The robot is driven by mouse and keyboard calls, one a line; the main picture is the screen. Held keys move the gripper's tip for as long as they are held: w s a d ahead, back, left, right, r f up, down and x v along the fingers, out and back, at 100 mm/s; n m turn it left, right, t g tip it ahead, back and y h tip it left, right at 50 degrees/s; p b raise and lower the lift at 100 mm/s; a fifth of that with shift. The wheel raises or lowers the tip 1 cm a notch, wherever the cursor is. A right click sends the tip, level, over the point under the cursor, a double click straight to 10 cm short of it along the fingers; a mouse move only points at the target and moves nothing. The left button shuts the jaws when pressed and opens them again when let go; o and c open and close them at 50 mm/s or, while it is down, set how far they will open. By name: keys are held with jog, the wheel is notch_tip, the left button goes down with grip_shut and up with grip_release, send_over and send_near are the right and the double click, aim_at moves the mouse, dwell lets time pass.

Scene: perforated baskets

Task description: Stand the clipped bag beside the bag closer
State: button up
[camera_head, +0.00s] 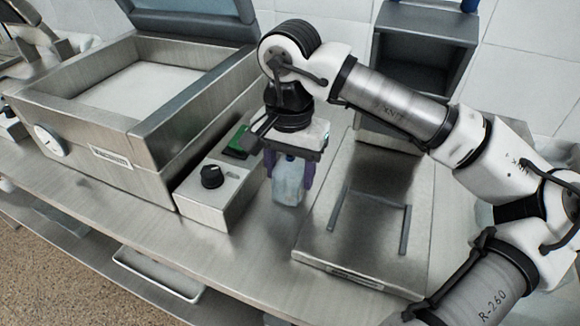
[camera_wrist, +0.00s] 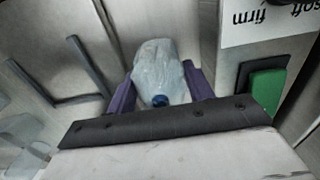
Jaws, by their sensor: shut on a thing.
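The clipped bag (camera_head: 288,187) is a pale blue, cloudy bag. It hangs between the purple fingers of my gripper (camera_head: 288,174), which is shut on it. In the wrist view the bag (camera_wrist: 156,62) sits between both fingers (camera_wrist: 160,88), with a dark blue clip (camera_wrist: 160,100) at its near end. The bag looks upright, low over the counter strip between a dial box (camera_head: 215,197) and a flat steel unit with a grey U-shaped bar (camera_head: 345,222). I cannot tell whether its base touches the counter, or which unit is the bag closer.
A large open-lidded steel chamber machine (camera_head: 110,160) with a gauge fills the left. The dial box has a black knob and a green part (camera_wrist: 268,88). A dark open-fronted box (camera_head: 425,50) stands behind. The steel counter (camera_head: 240,255) is clear in front.

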jog(key=shift+f+b, duration=0.2)
jog(key=shift+b, duration=0.1)
jog(key=o, duration=1.1)
jog(key=shift+r, duration=0.1)
jog(key=shift+r, duration=0.1)
notch_tip(320, 180, up, 12)
jog(key=shift+r+p, duration=0.1)
jog(key=shift+p, duration=0.2)
jog(key=shift+s, duration=0.1)
